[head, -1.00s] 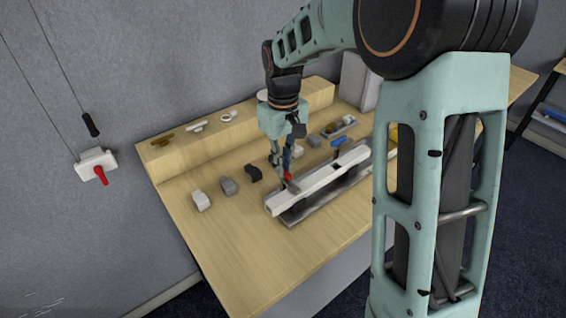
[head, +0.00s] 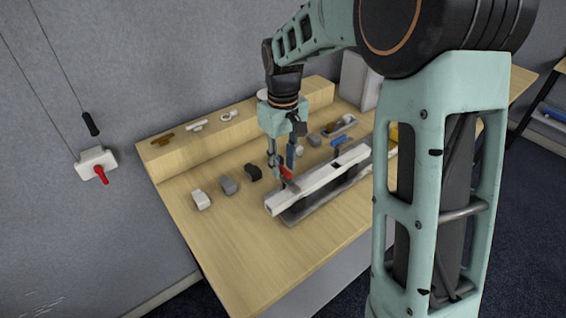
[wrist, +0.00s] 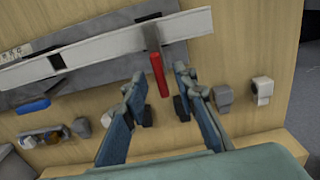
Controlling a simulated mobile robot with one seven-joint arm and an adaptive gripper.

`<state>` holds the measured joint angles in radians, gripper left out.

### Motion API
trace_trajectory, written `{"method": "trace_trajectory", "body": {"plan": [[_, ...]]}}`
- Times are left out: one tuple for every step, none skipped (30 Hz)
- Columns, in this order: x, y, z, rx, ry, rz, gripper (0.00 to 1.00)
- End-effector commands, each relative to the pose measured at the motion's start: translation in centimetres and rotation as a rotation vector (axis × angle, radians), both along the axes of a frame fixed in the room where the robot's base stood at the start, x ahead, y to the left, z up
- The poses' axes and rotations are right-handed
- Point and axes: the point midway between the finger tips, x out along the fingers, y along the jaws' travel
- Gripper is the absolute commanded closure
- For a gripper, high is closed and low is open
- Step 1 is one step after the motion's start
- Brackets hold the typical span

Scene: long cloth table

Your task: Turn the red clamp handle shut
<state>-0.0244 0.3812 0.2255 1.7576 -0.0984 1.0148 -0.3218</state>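The red clamp handle (head: 286,172) sits on a dark lever at the near end of a long white beam (head: 318,179). In the wrist view the handle (wrist: 159,76) sticks out roughly crosswise from the beam (wrist: 107,47) toward my gripper. My gripper (head: 281,166) is low over the table beside the beam. In the wrist view my gripper (wrist: 161,96) has its fingers apart, one on each side of the handle's free end. Gaps show between the handle and both fingers, so it looks open and not holding the handle.
A grey base (head: 310,207) lies under the beam. Small white, grey and black blocks (head: 228,185) stand to the left. A blue piece (head: 338,141) and a tray of small parts lie behind. A wall box (head: 96,163) has another red lever. The table's front left is clear.

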Motion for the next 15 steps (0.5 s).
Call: {"method": "trace_trajectory", "body": {"plan": [[0.1, 0.0, 0.4, 0.0, -0.002, 0.0, 0.74], [0.1, 0.0, 0.8, 0.0, -0.004, 0.0, 0.74], [0.1, 0.0, 1.3, 0.001, -0.004, 0.0, 0.74], [0.1, 0.0, 1.9, 0.0, -0.006, 0.0, 0.74], [0.2, 0.0, 2.4, 0.002, -0.007, 0.0, 0.74], [0.1, 0.0, 3.2, 0.001, -0.007, -0.001, 0.74], [0.2, 0.0, 3.9, 0.002, -0.007, -0.001, 0.74], [0.2, 0.0, 4.6, 0.002, -0.007, -0.001, 0.74], [0.1, 0.0, 5.5, 0.002, -0.007, -0.001, 0.74], [0.2, 0.1, 6.2, 0.002, -0.007, -0.001, 0.74], [0.2, 0.0, 6.8, 0.002, -0.006, -0.001, 0.74], [0.1, 0.0, 7.6, 0.002, -0.007, -0.001, 0.74], [0.2, 0.0, 8.2, 0.001, -0.007, 0.0, 0.74], [0.1, 0.0, 8.8, 0.001, -0.007, 0.0, 0.74], [0.1, 0.0, 9.4, 0.001, -0.007, 0.0, 0.74]]}}
